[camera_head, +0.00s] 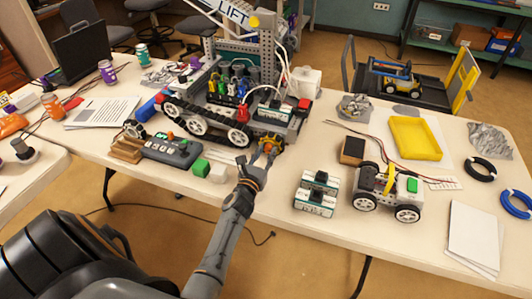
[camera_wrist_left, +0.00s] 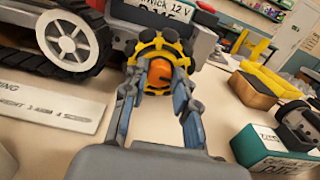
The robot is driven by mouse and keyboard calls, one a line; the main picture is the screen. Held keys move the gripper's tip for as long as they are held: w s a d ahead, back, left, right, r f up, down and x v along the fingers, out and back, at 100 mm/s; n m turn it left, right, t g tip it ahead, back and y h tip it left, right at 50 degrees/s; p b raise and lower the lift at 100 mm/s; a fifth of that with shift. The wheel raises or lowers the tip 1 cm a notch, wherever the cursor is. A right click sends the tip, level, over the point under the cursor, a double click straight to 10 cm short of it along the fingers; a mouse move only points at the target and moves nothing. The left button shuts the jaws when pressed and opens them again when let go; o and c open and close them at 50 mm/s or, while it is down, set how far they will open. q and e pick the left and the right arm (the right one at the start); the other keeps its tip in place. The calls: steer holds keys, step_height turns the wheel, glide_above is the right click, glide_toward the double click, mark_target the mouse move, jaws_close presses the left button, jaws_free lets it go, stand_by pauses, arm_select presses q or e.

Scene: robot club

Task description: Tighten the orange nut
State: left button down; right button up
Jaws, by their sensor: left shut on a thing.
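The orange nut (camera_head: 269,148) sits at the front of the tracked robot (camera_head: 215,112), at its right end. In the left wrist view the nut (camera_wrist_left: 160,72) is in the middle of a yellow and black ring (camera_wrist_left: 162,48) below a "12 V" label. My left gripper (camera_head: 263,155) reaches it from the front. In the left wrist view its fingers (camera_wrist_left: 158,92) stand on either side of the nut and are shut on it; the exact contact at the tips is partly hidden. My right gripper is in neither view.
A small white-wheeled car (camera_head: 388,193) and a green-white module (camera_head: 317,193) stand to the right of my left arm. A yellow tray (camera_head: 415,138) is farther right.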

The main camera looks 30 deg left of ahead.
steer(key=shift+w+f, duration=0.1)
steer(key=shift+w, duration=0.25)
arm_select(q)
steer(key=shift+m+b, duration=0.3)
steer(key=shift+m, duration=0.1)
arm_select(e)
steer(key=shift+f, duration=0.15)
arm_select(q)
steer(key=m+b, duration=0.1)
steer(key=m, duration=0.3)
steer(key=shift+f+b, duration=0.1)
steer(key=shift+b, duration=0.25)
steer(key=m, duration=0.2)
steer(key=shift+m+b, duration=0.35)
steer(key=shift+m, duration=0.05)
steer(key=m, duration=0.2)
steer(key=shift+m, duration=0.4)
steer(key=m, duration=0.4)
steer(key=shift+d, duration=0.1)
steer(key=m+p, duration=0.1)
steer(key=m, duration=0.4)
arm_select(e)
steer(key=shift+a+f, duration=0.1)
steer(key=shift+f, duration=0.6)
arm_select(q)
steer(key=shift+w+m, duration=0.1)
steer(key=shift+m, duration=0.3)
